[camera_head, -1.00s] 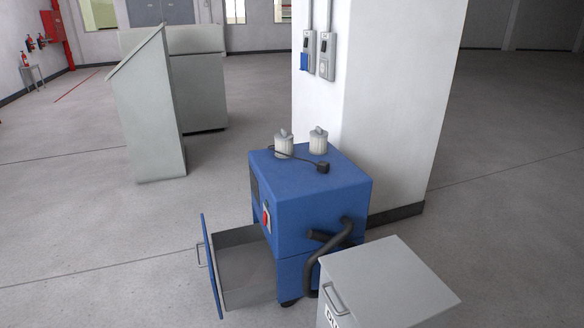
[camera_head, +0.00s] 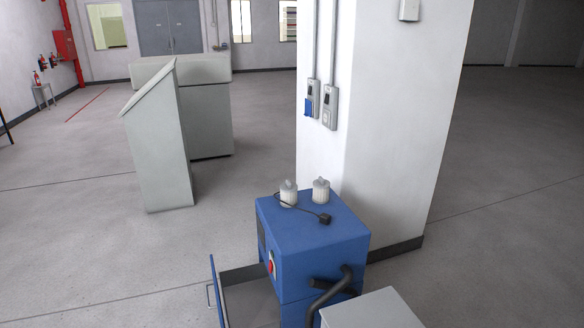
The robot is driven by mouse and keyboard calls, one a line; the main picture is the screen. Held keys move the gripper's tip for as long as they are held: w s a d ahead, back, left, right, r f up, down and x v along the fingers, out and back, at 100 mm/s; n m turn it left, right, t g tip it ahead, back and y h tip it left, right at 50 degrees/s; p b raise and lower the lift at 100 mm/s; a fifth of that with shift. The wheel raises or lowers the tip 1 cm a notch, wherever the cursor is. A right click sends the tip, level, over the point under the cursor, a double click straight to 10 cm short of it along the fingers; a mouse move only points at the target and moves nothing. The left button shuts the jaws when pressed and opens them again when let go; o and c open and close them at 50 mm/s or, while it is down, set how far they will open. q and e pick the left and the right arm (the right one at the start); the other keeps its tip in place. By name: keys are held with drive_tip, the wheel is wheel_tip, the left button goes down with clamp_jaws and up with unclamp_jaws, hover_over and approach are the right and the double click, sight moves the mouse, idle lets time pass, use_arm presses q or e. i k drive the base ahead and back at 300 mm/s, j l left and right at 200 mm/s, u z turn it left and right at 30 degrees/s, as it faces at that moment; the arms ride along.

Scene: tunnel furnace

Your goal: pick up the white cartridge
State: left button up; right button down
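Two white ribbed cartridges stand upright on top of a blue machine (camera_head: 315,240). The left cartridge (camera_head: 289,194) is near the back left corner of the top. The right cartridge (camera_head: 321,191) is beside it, close to the white pillar, with a small gap between the two. A black cable with a plug (camera_head: 323,218) lies on the top in front of them. I cannot tell which cartridge the task means. Neither of my grippers shows in the view.
An open drawer (camera_head: 246,300) juts from the machine's left side. A black hose (camera_head: 330,293) bends at its front right, near a grey cabinet (camera_head: 372,310). A white pillar (camera_head: 385,120) stands close behind. Grey consoles (camera_head: 160,150) stand back left; floor between is clear.

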sight(288, 191)
drive_tip(key=u, duration=1.35)
drive_tip(key=i+j+u, duration=0.2)
drive_tip(key=i+u, duration=0.15)
drive_tip(key=i+j+u, duration=0.1)
drive_tip(key=i+u, duration=0.3)
drive_tip(key=i, duration=0.2)
drive_tip(key=i+z, duration=0.3)
drive_tip(key=i, duration=0.45)
drive_tip(key=i+j+z, duration=0.15)
drive_tip(key=i+z, duration=0.15)
drive_tip(key=i, duration=0.45)
drive_tip(key=i+l+z, duration=0.1)
drive_tip(key=i+z, duration=0.3)
drive_tip(key=i, duration=0.35)
drive_tip(key=i+j+z, duration=0.15)
drive_tip(key=i+z, duration=0.2)
drive_tip(key=i, duration=0.35)
drive_tip(key=i+z, duration=0.35)
drive_tip(key=i, duration=0.4)
drive_tip(key=i+j+z, duration=0.2)
drive_tip(key=i+z, duration=0.15)
drive_tip(key=i, duration=0.4)
drive_tip(key=i+l+z, duration=0.15)
drive_tip(key=i+z, duration=0.65)
drive_tip(key=i+j+z, duration=0.1)
drive_tip(key=i+z, duration=0.35)
drive_tip(key=i+u, duration=0.1)
drive_tip(key=i, duration=0.6)
drive_tip(key=i+l+u, duration=0.15)
drive_tip(key=i, duration=0.6)
